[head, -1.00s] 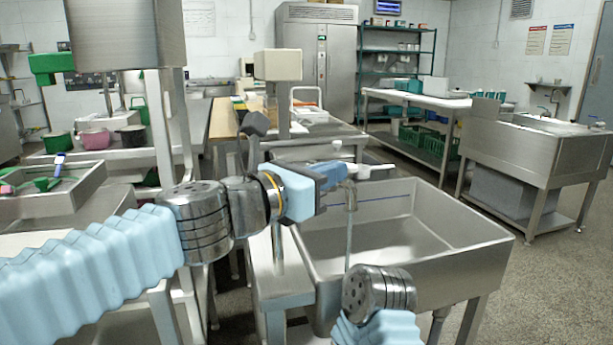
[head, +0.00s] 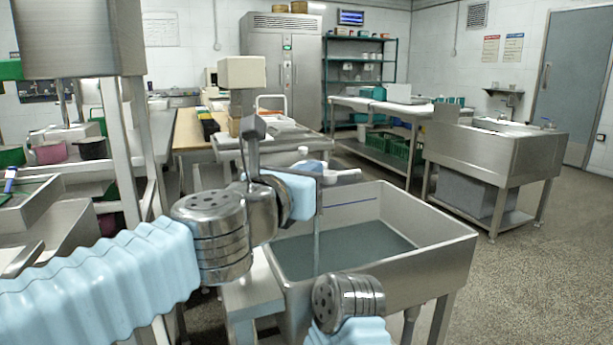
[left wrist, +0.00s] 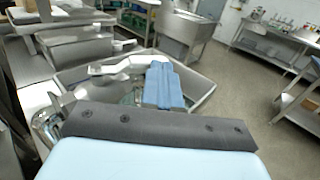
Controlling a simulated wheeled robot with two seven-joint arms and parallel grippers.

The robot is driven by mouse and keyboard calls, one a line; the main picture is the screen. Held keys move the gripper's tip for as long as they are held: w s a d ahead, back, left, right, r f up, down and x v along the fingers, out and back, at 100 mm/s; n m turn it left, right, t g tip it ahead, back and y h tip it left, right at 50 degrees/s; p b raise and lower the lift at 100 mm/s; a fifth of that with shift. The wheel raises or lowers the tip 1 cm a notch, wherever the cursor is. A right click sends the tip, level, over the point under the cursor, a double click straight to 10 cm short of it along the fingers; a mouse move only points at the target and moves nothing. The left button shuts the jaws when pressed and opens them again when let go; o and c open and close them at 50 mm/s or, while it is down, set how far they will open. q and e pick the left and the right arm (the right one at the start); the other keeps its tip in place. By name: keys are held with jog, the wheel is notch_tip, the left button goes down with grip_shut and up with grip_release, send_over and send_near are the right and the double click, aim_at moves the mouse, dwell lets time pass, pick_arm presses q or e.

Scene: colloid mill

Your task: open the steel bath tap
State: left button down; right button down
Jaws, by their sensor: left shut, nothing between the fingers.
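The steel tap (head: 345,176) stands at the back left rim of the steel bath (head: 440,243), its spout reaching over the basin. A thin stream (head: 317,245) hangs below it, and blue-grey water (head: 350,247) covers the basin floor. The tap's pale spout also shows in the left wrist view (left wrist: 108,68), left of my fingers. My left gripper (head: 314,168) is shut and empty, right by the tap; its blue fingers show together in the left wrist view (left wrist: 163,84). Whether they touch the tap is unclear. My right gripper is out of view.
A second steel sink (head: 495,160) stands at the right. Left of the bath is a steel rack (head: 130,150) with pots. A fridge (head: 283,70) and green shelving (head: 358,75) stand at the back. The floor at the right is open.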

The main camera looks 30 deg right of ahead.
pick_arm(q)
jog(key=shift+w+d+n+t+y, duration=0.5)
jog(key=shift+d+n+t+y, duration=0.35)
jog(key=shift+t, duration=0.15)
jog(key=shift+w+d+n+t+y, duration=0.5)
jog(key=shift+d+n+t+y, duration=0.3)
jog(key=shift+t, duration=0.2)
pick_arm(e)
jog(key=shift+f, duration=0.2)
